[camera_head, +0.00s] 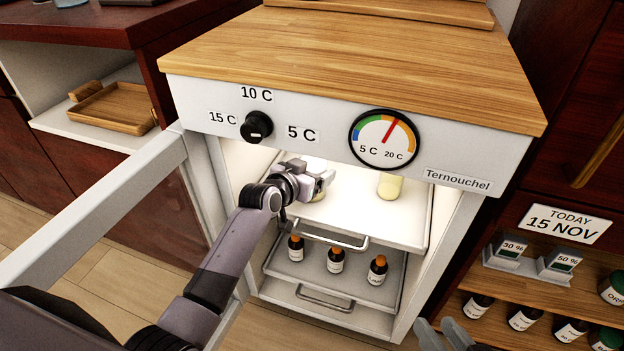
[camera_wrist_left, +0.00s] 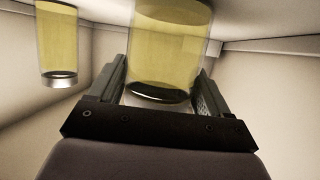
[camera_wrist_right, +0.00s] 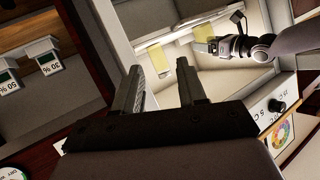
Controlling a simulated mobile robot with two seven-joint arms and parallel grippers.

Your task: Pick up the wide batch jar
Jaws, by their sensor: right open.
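The wide batch jar, filled with pale yellow, stands between the two fingers of my left gripper in the left wrist view (camera_wrist_left: 168,45). In the head view it is mostly hidden behind my left gripper (camera_head: 322,181), inside the lit upper part of the cabinet. The fingers lie along both sides of the jar; whether they press on it I cannot tell. A narrower pale yellow jar (camera_head: 389,187) stands apart to the right on the upper shelf; it also shows in the left wrist view (camera_wrist_left: 57,45). My right gripper (camera_wrist_right: 160,75) is open and empty, outside the cabinet.
The white cabinet's open door (camera_head: 95,210) stands to the left of my left arm. A lower tray (camera_head: 310,268) holds several small orange-capped bottles. A dial (camera_head: 256,127) and gauge (camera_head: 385,140) are on the front. Shelves with bottles (camera_head: 525,318) are at the right.

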